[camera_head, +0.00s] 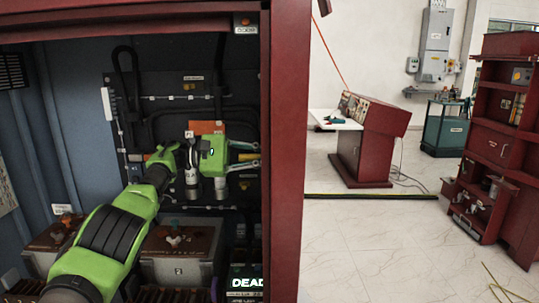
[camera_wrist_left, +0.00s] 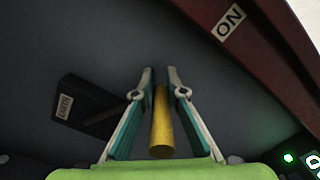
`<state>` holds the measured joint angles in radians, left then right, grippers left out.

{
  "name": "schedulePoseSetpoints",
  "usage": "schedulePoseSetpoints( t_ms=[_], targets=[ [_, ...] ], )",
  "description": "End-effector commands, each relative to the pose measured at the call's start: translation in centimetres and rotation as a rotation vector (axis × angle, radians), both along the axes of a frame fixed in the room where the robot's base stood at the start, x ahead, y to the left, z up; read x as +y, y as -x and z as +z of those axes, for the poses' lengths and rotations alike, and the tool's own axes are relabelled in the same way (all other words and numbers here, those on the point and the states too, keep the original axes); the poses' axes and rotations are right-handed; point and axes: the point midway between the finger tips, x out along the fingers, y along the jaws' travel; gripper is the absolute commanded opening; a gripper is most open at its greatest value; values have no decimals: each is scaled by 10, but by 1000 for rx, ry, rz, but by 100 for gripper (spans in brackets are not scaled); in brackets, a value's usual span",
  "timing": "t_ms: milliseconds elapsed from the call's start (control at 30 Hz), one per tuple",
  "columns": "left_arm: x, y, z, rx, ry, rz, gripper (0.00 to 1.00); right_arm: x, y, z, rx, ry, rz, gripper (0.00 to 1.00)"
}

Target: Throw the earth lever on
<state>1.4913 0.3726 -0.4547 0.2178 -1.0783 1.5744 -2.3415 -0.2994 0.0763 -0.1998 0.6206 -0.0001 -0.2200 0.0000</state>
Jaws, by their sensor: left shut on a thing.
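My left arm reaches into the open cabinet in the head view, and my left gripper (camera_head: 255,155) points right, toward the cabinet's red front post. In the left wrist view my left gripper (camera_wrist_left: 161,80) is shut on a yellow rod-like handle (camera_wrist_left: 162,130), which lies between the two teal fingers. A black block (camera_wrist_left: 88,105) to the left of the fingers carries a label that seems to read EARTH. An ON label (camera_wrist_left: 229,22) is on the red frame beyond the fingers. My right gripper is not in view.
The red post (camera_head: 287,150) stands close to the right of the gripper. A lit DEAD display (camera_head: 247,283) is low in the cabinet. Brown-topped grey units (camera_head: 180,268) are below the arm. A red console (camera_head: 370,145) and open floor are outside, to the right.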

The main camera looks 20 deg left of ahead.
Motion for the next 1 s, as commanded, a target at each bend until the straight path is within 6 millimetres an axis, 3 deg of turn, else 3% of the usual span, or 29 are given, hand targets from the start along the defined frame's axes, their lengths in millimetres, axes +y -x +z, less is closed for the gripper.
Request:
schedulePoseSetpoints(
  t_ms=[33, 233, 267, 300, 333, 667, 1000],
  targets=[
    [5, -5, -11, 16, -10, 26, 0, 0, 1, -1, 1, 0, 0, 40],
    [5, -5, -12, 19, -11, 26, 0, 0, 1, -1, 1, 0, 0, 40],
    [5, -5, -12, 19, -11, 26, 20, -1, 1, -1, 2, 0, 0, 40],
    [5, -5, -12, 20, -11, 26, 30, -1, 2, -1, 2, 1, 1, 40],
    [5, -5, -12, 20, -11, 26, 32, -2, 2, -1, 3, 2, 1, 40],
    [7, -5, -12, 21, -10, 26, 32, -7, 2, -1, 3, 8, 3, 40],
    [55, 15, -6, 12, -8, 25, 32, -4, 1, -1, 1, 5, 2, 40]
  ],
)
